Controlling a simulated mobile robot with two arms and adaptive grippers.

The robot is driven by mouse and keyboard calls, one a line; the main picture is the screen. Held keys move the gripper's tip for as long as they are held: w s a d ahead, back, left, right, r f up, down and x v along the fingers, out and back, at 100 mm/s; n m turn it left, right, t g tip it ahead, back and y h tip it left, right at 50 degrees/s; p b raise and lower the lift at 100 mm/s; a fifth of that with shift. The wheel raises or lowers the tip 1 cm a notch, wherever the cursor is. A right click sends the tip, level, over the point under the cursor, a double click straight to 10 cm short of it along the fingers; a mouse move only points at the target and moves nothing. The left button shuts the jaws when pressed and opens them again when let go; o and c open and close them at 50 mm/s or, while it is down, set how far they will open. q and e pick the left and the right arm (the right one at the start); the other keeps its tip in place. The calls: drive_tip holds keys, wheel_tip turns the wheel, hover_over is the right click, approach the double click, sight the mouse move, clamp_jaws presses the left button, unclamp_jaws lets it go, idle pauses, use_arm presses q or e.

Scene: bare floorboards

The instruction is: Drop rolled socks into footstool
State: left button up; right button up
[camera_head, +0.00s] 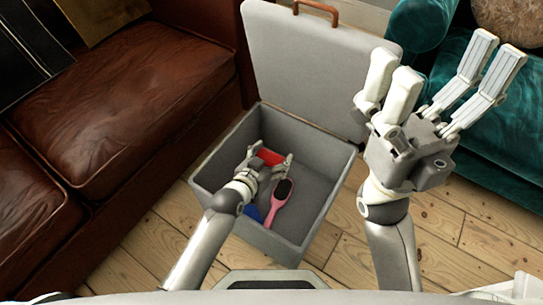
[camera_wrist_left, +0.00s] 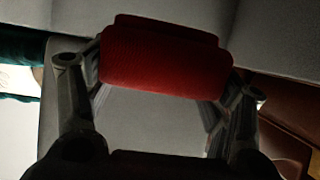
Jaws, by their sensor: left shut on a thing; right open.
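The footstool (camera_head: 215,165) is a grey open box with its lid (camera_head: 310,62) raised at the back. My left gripper (camera_head: 270,164) is inside the footstool's opening in the head view. It is shut on the red rolled socks (camera_head: 268,156), which also show between its fingers in the left wrist view (camera_wrist_left: 165,62). Whether the socks touch the footstool's floor I cannot tell. My right gripper (camera_head: 440,85) is open and empty, raised to the right of the footstool, in front of the lid's right side.
A pink hairbrush (camera_head: 278,203) and a blue item (camera_head: 254,213), partly hidden by my left arm, lie in the footstool. A brown leather sofa (camera_head: 110,110) stands at the left and a teal sofa (camera_head: 490,135) at the right. Bare floorboards (camera_head: 440,240) show at the lower right.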

sight(272, 155)
use_arm(q)
drive_tip(key=o, duration=1.1)
drive_tip(key=shift+c, duration=0.2)
wheel_tip(272, 155, up, 10)
